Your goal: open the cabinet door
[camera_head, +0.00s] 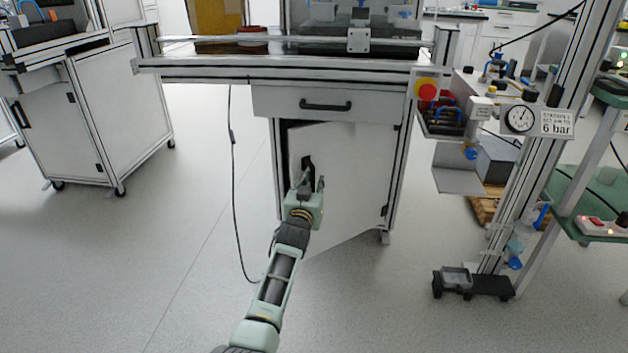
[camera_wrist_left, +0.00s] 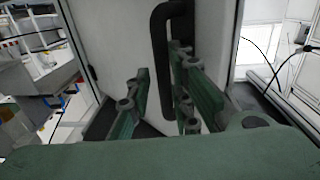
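The white cabinet door (camera_head: 350,175) under the workbench drawer stands partly open. Its left edge is swung out toward me, and a dark gap shows at its top left. The hinges are on its right side. My left gripper (camera_head: 310,184) is at the black door handle (camera_head: 307,163), near the door's left edge. In the left wrist view, the upright black handle (camera_wrist_left: 164,65) is between the fingers of my left gripper (camera_wrist_left: 160,75). The fingers are apart, with a visible gap between the left finger and the handle. My right gripper is not in view.
A closed drawer (camera_head: 322,103) sits above the door. A black cable (camera_head: 234,190) hangs left of the cabinet to the floor. A stand with a gauge (camera_head: 519,118) and a dark foot (camera_head: 472,284) is at right. The floor (camera_head: 130,260) at front left is clear.

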